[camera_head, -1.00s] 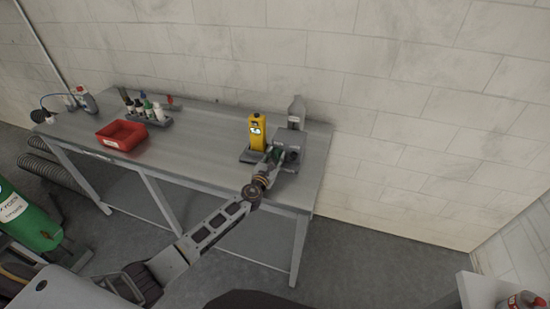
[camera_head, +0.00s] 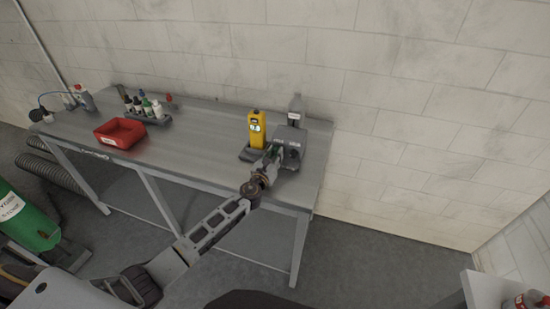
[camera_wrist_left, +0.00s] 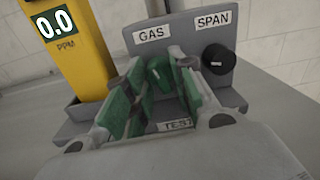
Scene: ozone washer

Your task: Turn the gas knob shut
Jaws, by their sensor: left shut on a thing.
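The green gas knob (camera_wrist_left: 160,74) sits below the "GAS" label on a grey station (camera_wrist_left: 215,75), which also shows in the head view (camera_head: 292,138). My left gripper (camera_wrist_left: 163,88) reaches in from the front with its green-padded fingers on either side of the knob, and it is shut on the knob. In the head view my left gripper (camera_head: 272,153) is at the station's left part, where the knob itself is hard to make out. The knob's lower part is partly hidden by the fingers. My right gripper is not in view.
A black span knob (camera_wrist_left: 218,58) is close to the right finger. A yellow meter (camera_head: 257,130) reading 0.0 PPM stands just left of the station, and a bottle (camera_head: 296,107) stands behind it. A red bin (camera_head: 120,132) and several small bottles are farther left on the table (camera_head: 195,145).

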